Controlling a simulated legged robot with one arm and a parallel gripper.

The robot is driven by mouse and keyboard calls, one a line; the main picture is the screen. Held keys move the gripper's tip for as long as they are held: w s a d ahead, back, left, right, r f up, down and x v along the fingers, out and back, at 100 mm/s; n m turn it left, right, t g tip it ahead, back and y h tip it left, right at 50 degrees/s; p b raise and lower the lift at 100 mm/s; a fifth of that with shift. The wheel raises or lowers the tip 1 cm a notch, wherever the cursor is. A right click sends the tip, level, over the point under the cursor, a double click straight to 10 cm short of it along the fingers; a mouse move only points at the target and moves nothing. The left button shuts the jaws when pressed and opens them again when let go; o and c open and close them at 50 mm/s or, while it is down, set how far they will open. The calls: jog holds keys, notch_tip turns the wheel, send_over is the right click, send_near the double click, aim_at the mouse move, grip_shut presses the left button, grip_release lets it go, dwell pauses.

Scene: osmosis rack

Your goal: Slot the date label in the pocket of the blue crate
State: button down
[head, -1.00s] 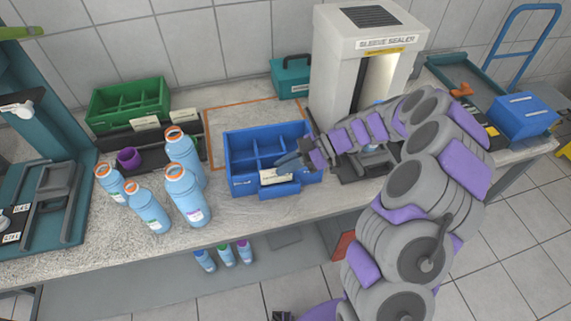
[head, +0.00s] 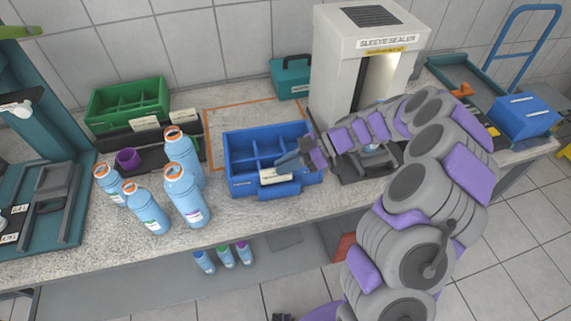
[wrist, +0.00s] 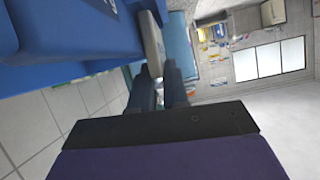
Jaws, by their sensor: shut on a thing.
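The blue crate (head: 236,160) stands on the counter, its inside split into compartments, with a blue pocket (head: 280,191) on its front face. The white date label (head: 275,176) is at the crate's front, right above the pocket. My gripper (head: 288,161) reaches in from the right and is shut on the label. In the wrist view my two dark fingers (wrist: 160,88) close on the pale label (wrist: 152,45), beside the blue crate wall (wrist: 75,40). I cannot tell whether the label's lower edge is inside the pocket.
Several blue bottles (head: 186,195) stand left of the crate. A green crate (head: 128,101) and a purple cup (head: 128,159) are farther left. The sleeve sealer (head: 362,70) stands behind my arm. A teal box (head: 291,78) is at the back. Counter in front of the bottles is clear.

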jog(key=c, duration=1)
grip_release()
jog(key=shift+c, duration=0.2)
jog(key=p+v, duration=0.3)
jog(key=v, duration=1.4)
jog(key=shift+d, duration=0.25)
jog(key=shift+w+r, duration=0.1)
